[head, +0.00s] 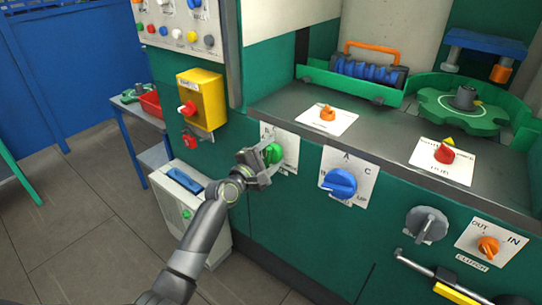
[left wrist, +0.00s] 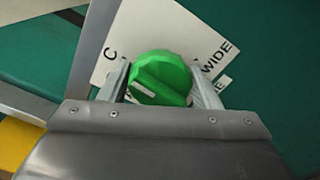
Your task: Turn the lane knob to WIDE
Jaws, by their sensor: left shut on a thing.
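The green knob (head: 274,153) sits on a white label plate on the front of the green machine. It also shows in the left wrist view (left wrist: 162,78), between my two fingers. My left gripper (head: 266,160) is shut on this knob. In the left wrist view the plate (left wrist: 150,25) reads WIDE at the right of the knob, and a letter C shows at its left; other lettering is partly hidden. A pale bar lies on the lower left of the knob's face. My right gripper is not in view.
A blue knob (head: 341,183) is on the panel to the right, with a grey knob (head: 427,223) and an orange clutch knob (head: 488,246) further right. A yellow box (head: 203,98) with a red switch sticks out at upper left. A pale cabinet (head: 188,212) stands below.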

